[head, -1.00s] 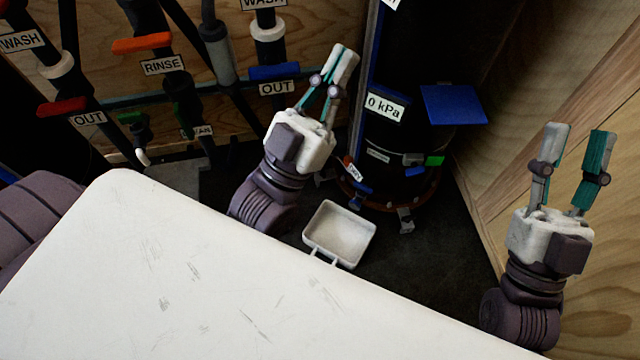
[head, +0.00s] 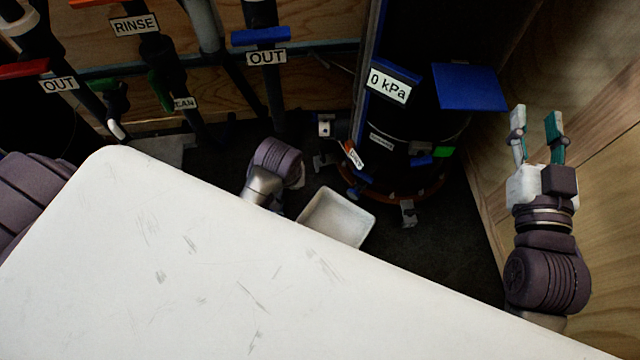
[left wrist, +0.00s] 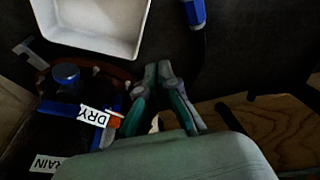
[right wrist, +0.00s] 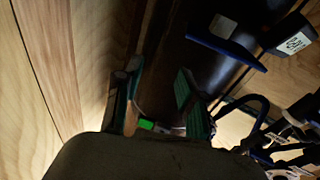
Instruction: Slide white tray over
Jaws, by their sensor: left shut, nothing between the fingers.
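The white tray (head: 338,217), shallow and square, lies on the dark floor just past the white tabletop's edge, which hides its near side. It also shows at the top of the left wrist view (left wrist: 95,25), empty. My left gripper (left wrist: 158,68) is shut with its fingertips together, empty, beside the tray's rim in that view; I cannot tell if it touches. In the head view it is hidden, with only its arm showing left of the tray. My right gripper (head: 536,112) is raised, open and empty, by the wooden wall; it shows in the right wrist view (right wrist: 157,78).
The white tabletop (head: 180,270) fills the foreground. A dark cylinder (head: 395,150) with a 0 kPa label and a blue plate (head: 470,87) stands behind the tray. Labelled pipes and valves (head: 262,40) line the back left. Dark floor (head: 445,235) is clear right of the tray.

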